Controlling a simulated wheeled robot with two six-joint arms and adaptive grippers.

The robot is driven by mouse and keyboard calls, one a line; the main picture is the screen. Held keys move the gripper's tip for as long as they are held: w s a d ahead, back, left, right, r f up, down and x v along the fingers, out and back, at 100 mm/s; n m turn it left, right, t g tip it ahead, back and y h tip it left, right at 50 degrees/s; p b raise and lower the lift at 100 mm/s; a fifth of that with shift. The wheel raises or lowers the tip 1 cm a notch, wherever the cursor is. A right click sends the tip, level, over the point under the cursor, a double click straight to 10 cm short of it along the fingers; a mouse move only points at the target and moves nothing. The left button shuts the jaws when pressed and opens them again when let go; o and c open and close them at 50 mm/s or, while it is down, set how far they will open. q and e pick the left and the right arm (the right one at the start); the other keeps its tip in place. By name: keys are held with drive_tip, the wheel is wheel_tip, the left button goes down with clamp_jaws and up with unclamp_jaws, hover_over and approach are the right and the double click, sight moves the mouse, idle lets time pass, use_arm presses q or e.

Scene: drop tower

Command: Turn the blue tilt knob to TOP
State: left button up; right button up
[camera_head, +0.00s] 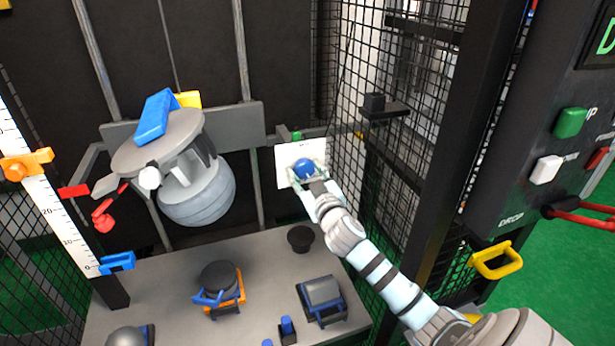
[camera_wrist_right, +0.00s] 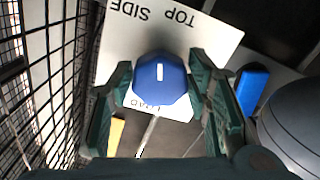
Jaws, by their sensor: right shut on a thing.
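The blue tilt knob (camera_head: 303,167) sits on a white label plate (camera_head: 285,160) in the middle of the head view. My right gripper (camera_head: 306,174) is shut on it, with one finger on each side. In the right wrist view the knob (camera_wrist_right: 160,88) shows a white pointer line (camera_wrist_right: 160,72). The line points up the picture, between the upside-down words SIDE and TOP on the plate (camera_wrist_right: 205,40), nearer TOP. More lettering below the knob is partly covered. My left gripper is not in view.
A round grey capsule (camera_head: 200,195) with a blue block (camera_head: 155,118) above it stands left of the knob. Black mesh (camera_head: 350,100) rises close on the right. Several loose parts stand on the grey table (camera_head: 165,290). A button panel (camera_head: 545,130) is at the far right.

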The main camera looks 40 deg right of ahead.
drive_tip(key=shift+a+f+m+b, duration=0.1)
drive_tip(key=shift+m+b, duration=0.35)
drive_tip(key=shift+m, duration=1.35)
drive_tip(key=o, duration=1.1)
drive_tip(key=v, duration=1.2)
